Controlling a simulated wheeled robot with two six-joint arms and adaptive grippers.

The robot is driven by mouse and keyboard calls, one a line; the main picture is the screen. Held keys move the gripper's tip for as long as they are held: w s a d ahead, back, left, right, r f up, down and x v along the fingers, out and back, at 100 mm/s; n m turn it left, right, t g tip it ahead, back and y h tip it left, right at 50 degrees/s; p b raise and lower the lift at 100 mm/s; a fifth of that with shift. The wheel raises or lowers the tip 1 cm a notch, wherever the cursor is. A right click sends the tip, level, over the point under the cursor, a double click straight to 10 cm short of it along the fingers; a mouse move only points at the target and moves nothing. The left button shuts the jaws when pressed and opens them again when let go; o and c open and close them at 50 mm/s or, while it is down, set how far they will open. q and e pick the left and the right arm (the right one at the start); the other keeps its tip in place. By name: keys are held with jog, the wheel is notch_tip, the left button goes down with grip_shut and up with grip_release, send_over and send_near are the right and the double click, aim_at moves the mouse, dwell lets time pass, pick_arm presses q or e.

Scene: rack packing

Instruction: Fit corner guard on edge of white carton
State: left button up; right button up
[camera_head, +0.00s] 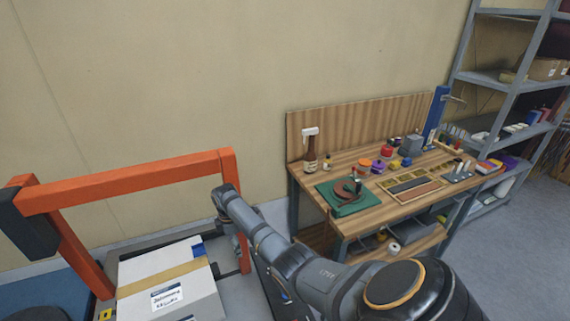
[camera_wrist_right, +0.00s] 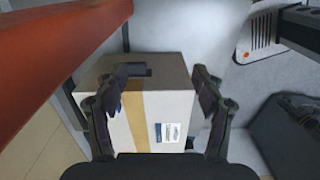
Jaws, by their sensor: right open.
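The white carton (camera_head: 170,286) is at the lower left in the head view, with tan tape and a printed label. It also shows in the right wrist view (camera_wrist_right: 180,100), below my right gripper. A short dark piece (camera_wrist_right: 136,69) shows over the carton's top near the left fingertip; it may be the corner guard, but I cannot tell for sure. My right gripper (camera_wrist_right: 160,84) is open, its fingers apart above the carton. My left gripper is not in view.
An orange frame (camera_head: 120,186) arches over the carton, close to my right wrist. A wooden workbench (camera_head: 375,210) with tools and a green mat (camera_head: 345,208) stands to the right. Grey shelving (camera_head: 500,85) is at the far right. Grey floor lies between the bench and shelving.

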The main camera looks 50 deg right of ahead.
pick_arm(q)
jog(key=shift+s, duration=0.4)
pick_arm(e)
jog(key=s+d+r+m, duration=0.1)
jog(key=s+d+r, duration=0.1)
jog(key=d, duration=0.6)
jog(key=s+d+r+m, duration=0.1)
jog(key=s+d+r, duration=0.1)
jog(key=d, duration=0.7)
jog(key=shift+r, duration=0.2)
jog(key=shift+s+a+f, duration=0.1)
jog(key=shift+a, duration=0.05)
